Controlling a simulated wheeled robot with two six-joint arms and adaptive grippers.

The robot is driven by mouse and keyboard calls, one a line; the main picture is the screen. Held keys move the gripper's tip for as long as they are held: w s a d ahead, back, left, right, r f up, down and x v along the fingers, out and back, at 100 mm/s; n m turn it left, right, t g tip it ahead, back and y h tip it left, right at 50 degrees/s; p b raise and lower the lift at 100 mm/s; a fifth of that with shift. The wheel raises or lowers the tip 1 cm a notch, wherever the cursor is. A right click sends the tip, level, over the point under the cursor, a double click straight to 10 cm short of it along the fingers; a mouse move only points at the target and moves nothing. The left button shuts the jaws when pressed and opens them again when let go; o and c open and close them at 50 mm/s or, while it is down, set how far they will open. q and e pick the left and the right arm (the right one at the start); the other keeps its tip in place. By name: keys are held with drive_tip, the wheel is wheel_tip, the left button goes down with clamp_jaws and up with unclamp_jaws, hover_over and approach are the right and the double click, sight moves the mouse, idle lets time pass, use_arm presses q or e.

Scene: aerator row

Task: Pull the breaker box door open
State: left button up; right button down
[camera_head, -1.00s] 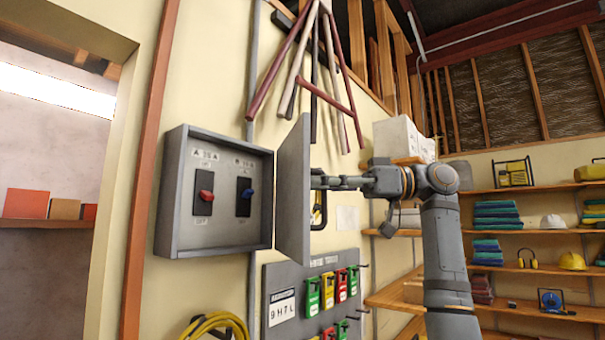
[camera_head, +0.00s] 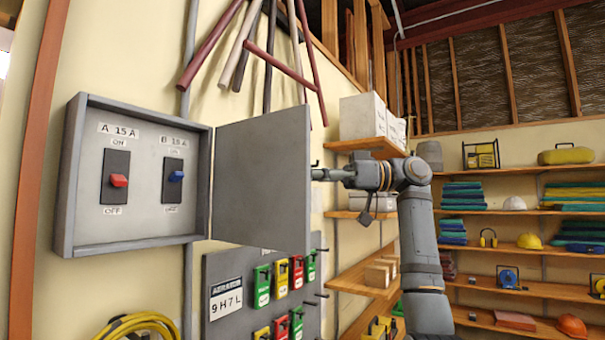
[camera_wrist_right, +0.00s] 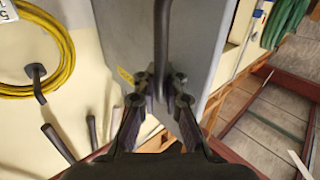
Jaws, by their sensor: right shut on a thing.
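The breaker box (camera_head: 140,225) is on the wall at the left of the head view, with a red switch (camera_head: 119,180) and a blue switch (camera_head: 176,176) inside. Its grey door (camera_head: 262,180) stands wide open, hinged on the box's right side. My right gripper (camera_head: 318,174) is at the door's far edge, its fingertips partly hidden behind the door. In the right wrist view, my right gripper (camera_wrist_right: 162,82) is shut on the dark door handle (camera_wrist_right: 161,45), in front of the door face (camera_wrist_right: 205,40). My left gripper is not in view.
A grey board (camera_head: 225,265) with several coloured padlocks (camera_head: 281,280) hangs below the door. A yellow coil (camera_head: 140,325) hangs at lower left. Shelves (camera_head: 540,250) with helmets and folded cloths stand at right. Pipes (camera_head: 268,50) hang above.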

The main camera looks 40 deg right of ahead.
idle(0.4)
drive_tip(key=c, duration=1.7)
unclamp_jaws()
drive_tip(key=shift+d, duration=0.1)
drive_tip(key=shift+c, duration=0.2)
drive_tip(key=shift+s+d, duration=0.2)
drive_tip(key=shift+s, duration=0.05)
drive_tip(key=v, duration=1.2)
